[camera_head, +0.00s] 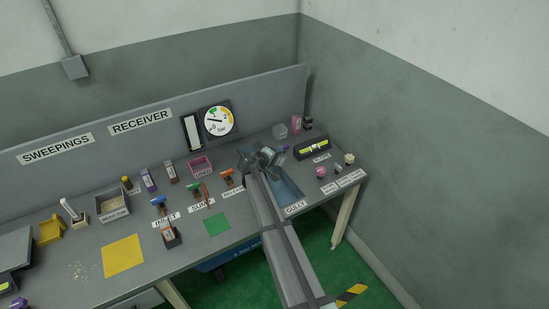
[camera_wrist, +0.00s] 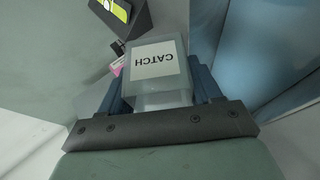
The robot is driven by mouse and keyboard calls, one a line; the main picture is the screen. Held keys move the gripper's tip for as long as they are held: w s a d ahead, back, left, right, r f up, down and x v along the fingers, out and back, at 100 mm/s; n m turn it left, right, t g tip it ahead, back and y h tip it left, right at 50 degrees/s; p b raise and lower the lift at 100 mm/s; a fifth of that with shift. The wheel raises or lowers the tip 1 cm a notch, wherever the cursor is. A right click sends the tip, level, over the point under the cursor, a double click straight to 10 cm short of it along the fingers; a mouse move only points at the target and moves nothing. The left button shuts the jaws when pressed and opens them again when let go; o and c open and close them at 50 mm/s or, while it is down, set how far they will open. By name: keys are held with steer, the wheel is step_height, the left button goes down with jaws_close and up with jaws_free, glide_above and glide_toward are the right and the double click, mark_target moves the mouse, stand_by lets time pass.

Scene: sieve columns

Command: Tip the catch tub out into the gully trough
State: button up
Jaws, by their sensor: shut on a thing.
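My gripper (camera_wrist: 160,98) is shut on the catch tub (camera_wrist: 172,45), a pale translucent tub with a white CATCH label that reads upside down in the wrist view. The blue fingers clasp it on both sides. In the head view my gripper (camera_head: 266,157) is over the back part of the gully trough (camera_head: 288,190), a long blue trough at the right of the bench. My arm covers part of the trough and the tub is hard to make out there. The trough's blue surface also fills the right of the wrist view (camera_wrist: 270,45). The tub's tilt and contents cannot be told.
A clear container (camera_head: 280,131), a pink bottle (camera_head: 296,123) and a black level box (camera_head: 313,146) stand behind and right of the trough. Small items (camera_head: 321,172) stand at the right. Coloured-handled valves (camera_head: 227,178) and a pink tray (camera_head: 201,166) are to the left.

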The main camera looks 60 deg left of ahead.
steer(key=shift+w+m+g, duration=0.2)
steer(key=shift+m+g, duration=0.1)
steer(key=shift+g, duration=0.9)
steer(key=g, duration=0.2)
steer(key=m+g, duration=0.1)
steer(key=g, duration=0.1)
steer(key=shift+s+r+h, duration=0.1)
steer(key=shift+s+h, duration=0.1)
steer(key=shift+h, duration=0.2)
steer(key=shift+s+m+g, duration=0.15)
steer(key=shift+m+g, duration=0.05)
steer(key=shift+g, duration=0.8)
steer(key=shift+s+m+g, duration=0.1)
steer(key=shift+m+g, duration=0.1)
steer(key=shift+g, duration=0.8)
